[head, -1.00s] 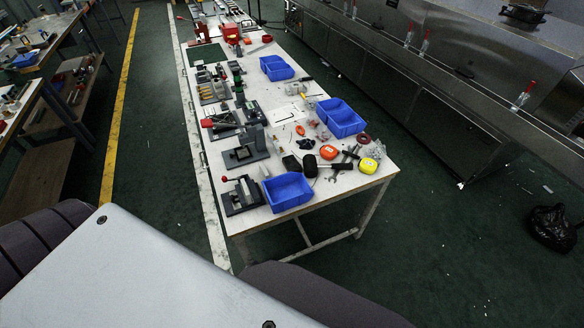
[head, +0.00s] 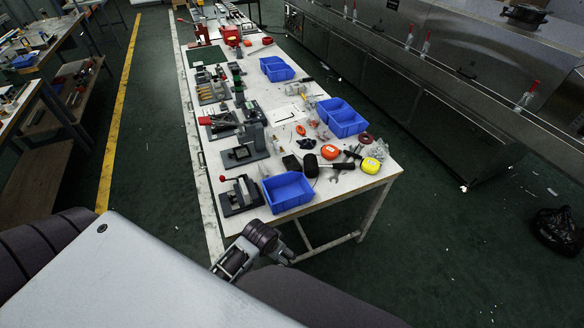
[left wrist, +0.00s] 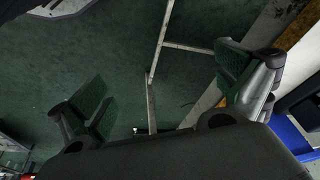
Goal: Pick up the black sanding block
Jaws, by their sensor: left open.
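A black block (head: 291,163), which looks like the sanding block, lies on the white table near its front end. It is just behind the front blue bin and left of a black-headed mallet (head: 310,166). My left gripper (left wrist: 163,88) shows in the left wrist view with its two fingers wide apart. Nothing is between them; the green floor and table legs are beyond. The block cannot be made out in the left wrist view.
The front blue bin (head: 288,191) stands at the table's near end, beside a grey fixture with a red knob (head: 240,195). An orange tape measure (head: 330,152) and a yellow one (head: 371,165) lie to the right. More blue bins and fixtures crowd the table (head: 345,183).

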